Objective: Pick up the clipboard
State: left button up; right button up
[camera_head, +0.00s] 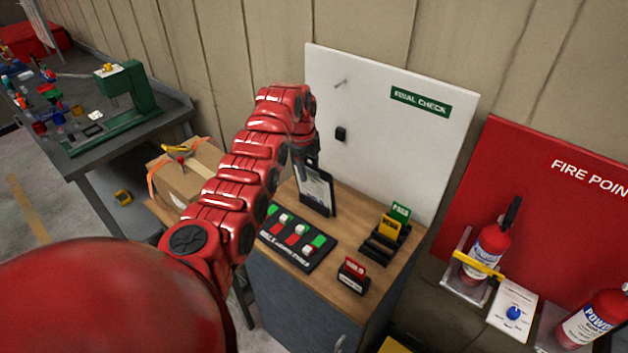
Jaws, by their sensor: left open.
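The clipboard (317,194), dark with a white sheet, stands tilted upright on the wooden cabinet top (349,222), in front of the white FINAL CHECK board. My red left arm reaches up from the lower left and bends down beside it. My left gripper (312,163) is at the clipboard's top edge, small and partly hidden by the arm. It is open; I cannot tell whether its fingers touch the clipboard. My right gripper is not in view.
A black panel with red and green blocks (297,238) lies in front of the clipboard. A card holder (385,238) and a small red-carded block (352,275) stand to the right. The white board (388,130) rises behind. A cardboard box (190,172) is at left.

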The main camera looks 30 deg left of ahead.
aim_at(313, 185)
pick_arm(q)
jog(key=shift+w+f, duration=0.15)
jog(key=shift+f, duration=0.9)
grip_shut()
dwell(0.5)
